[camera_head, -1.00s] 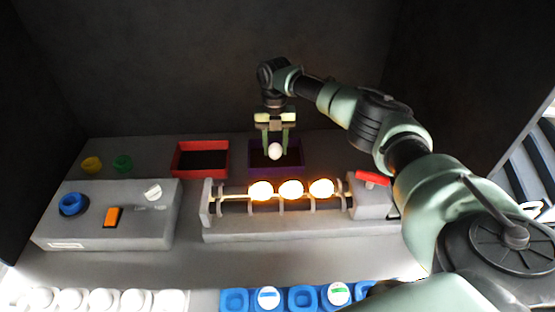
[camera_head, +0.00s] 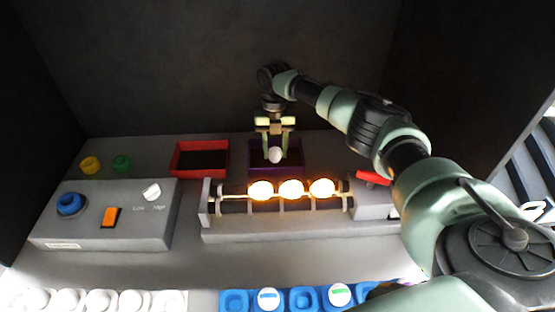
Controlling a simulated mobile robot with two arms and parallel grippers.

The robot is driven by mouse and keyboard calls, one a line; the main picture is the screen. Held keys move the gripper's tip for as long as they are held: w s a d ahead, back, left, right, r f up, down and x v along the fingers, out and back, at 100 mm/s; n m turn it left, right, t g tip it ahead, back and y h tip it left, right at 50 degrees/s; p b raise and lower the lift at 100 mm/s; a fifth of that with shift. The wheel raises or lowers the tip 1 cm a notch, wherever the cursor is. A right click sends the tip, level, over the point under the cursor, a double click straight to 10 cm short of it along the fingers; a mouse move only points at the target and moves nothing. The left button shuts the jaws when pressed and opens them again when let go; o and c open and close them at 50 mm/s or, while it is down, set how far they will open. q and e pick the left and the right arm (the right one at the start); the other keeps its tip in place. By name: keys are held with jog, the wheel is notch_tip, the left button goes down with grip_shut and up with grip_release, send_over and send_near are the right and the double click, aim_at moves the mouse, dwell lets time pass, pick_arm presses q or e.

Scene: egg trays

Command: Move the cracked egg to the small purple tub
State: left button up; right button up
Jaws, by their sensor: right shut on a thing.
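My right gripper (camera_head: 275,150) is shut on a white egg (camera_head: 275,155). It holds the egg over the small purple tub (camera_head: 293,160) at the back of the bench, between its side walls in the picture. The height of the egg above the tub floor is hard to tell. No crack is visible on the egg at this size. The gripper's fingers and the egg hide part of the tub's inside. My left gripper is not in view.
A red tub (camera_head: 175,160) stands left of the purple one. In front, a roller stand (camera_head: 290,236) bears glowing eggs (camera_head: 291,189). A control box (camera_head: 100,238) is at left. A white egg tray (camera_head: 95,299) and blue tray (camera_head: 237,300) line the front edge.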

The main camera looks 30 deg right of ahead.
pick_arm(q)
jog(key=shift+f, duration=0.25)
pick_arm(e)
jog(key=shift+f, duration=0.3)
jog(key=o, duration=0.8)
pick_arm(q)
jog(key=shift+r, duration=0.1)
pick_arm(e)
jog(key=shift+r, duration=0.1)
